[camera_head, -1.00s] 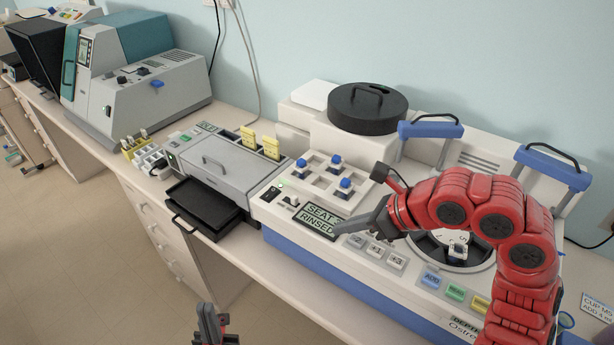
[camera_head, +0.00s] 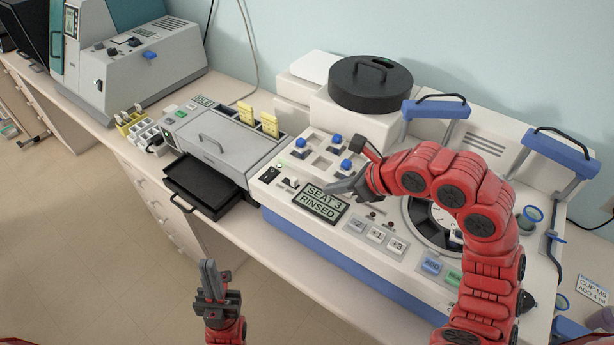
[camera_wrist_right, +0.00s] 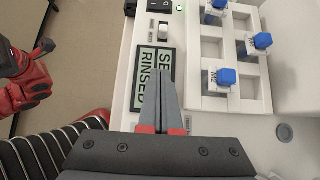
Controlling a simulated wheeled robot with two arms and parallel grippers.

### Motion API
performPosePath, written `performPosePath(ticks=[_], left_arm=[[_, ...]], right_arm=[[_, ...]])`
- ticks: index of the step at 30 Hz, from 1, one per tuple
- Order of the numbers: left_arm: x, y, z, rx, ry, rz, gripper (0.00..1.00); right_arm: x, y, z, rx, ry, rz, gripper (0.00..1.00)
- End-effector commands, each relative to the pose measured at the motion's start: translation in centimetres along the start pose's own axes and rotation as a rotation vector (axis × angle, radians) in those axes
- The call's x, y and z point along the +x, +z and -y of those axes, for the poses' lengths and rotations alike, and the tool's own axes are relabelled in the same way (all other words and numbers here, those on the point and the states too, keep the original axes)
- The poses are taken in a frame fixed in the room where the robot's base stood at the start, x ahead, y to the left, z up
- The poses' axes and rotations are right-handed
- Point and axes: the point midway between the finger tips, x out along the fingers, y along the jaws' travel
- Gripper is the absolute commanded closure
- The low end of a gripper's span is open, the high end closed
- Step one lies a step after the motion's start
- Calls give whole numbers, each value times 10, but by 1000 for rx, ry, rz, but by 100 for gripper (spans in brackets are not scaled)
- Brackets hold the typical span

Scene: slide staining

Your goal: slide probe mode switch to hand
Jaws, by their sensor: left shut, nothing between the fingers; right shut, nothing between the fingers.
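A small white slider switch (camera_head: 291,183) sits on the machine's front panel, left of the "SEAT 3 RINSED" display (camera_head: 320,203); it also shows in the right wrist view (camera_wrist_right: 163,33). I cannot read a label by it, nor tell its setting. My right gripper (camera_head: 332,188) is shut and empty, over the display's upper edge, a little right of the slider and apart from it. In the right wrist view its fingertips (camera_wrist_right: 166,75) overlap the display and point toward the slider. My left gripper (camera_head: 210,270) is shut and empty, low in front of the bench.
A black rocker switch (camera_head: 269,173) is close left of the slider. Blue-capped bottles (camera_head: 346,165) stand in a white rack behind the display. Grey buttons (camera_head: 377,235) lie to the right. A black tray (camera_head: 203,186) sticks out at left.

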Motion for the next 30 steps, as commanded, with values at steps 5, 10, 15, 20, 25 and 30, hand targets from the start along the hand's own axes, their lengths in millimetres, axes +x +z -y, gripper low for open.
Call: performPosePath(ticks=[5,10,15,20,25,30], left_arm=[[21,-4,1,0,0,0,100],[37,-6,2,0,0,0,100],[44,-7,2,0,0,0,100],[44,-7,2,0,0,0,100],[44,-7,2,0,0,0,100],[33,-6,2,0,0,0,100]], right_arm=[[37,3,-2,3,8,-2,100],[58,20,-2,-1,5,1,100],[69,28,-1,0,2,3,100],[73,29,0,1,0,2,100],[74,29,0,0,0,2,100],[80,29,0,-4,-1,1,100]])
